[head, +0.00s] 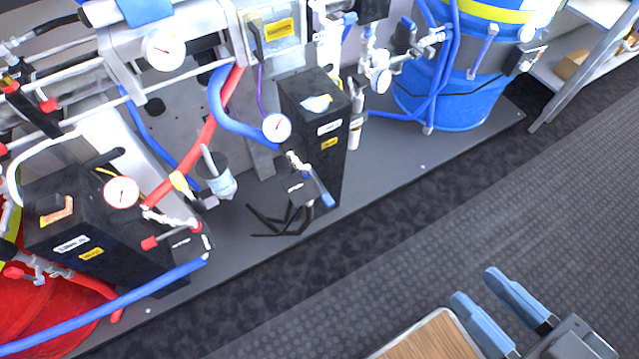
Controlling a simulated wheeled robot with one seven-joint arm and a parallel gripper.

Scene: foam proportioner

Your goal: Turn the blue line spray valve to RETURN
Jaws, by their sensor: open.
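A blue-handled valve (318,188) sits low on the front of the right black pump box (325,150), just below a round gauge (277,127) on the blue hose. I take it to be the blue line spray valve. Its lever slants down to the right, with the blue end lowest. A small dark plate with a light label is beside it, too small to read, so I cannot tell which setting it points to. My gripper (474,284) is at the bottom right, with its two blue fingers apart and nothing between them. It is well away from the valve.
A similar red-handled valve (165,240) is on the left black box (85,225). A blue drum (450,90) stands at the back right. A wood-topped surface (430,340) is beside my gripper. The patterned floor between is clear.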

